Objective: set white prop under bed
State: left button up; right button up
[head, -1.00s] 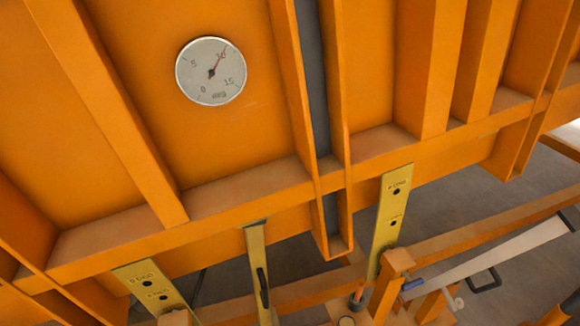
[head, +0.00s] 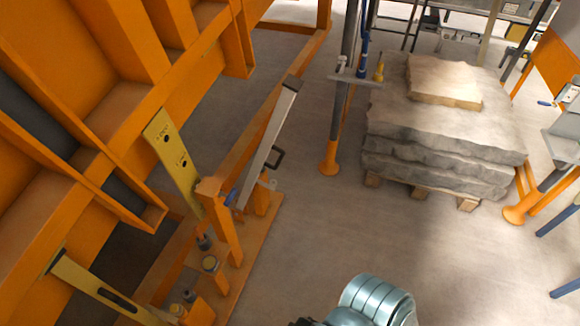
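The orange tilting bed (head: 75,100) fills the left of the head view, with its ribbed underside showing. A long white-grey bar (head: 268,142), which looks like the white prop, leans at a slant beside the bed. It has a dark end at the top, a black handle on its side and a blue part near its lower end. Its lower end is by an orange post on the base frame, and its upper end looks clear of the bed. A silvery rounded part of my arm shows at the bottom edge. Neither gripper is in view.
The orange base frame (head: 265,215) runs along the floor, with yellow drilled plates (head: 173,158) between it and the bed. Stacked stone slabs (head: 445,125) sit on a pallet at right. An orange-footed post (head: 331,158) stands before them. The middle floor is open.

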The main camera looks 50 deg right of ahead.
aim_at(292, 85)
jog(key=z, duration=1.5)
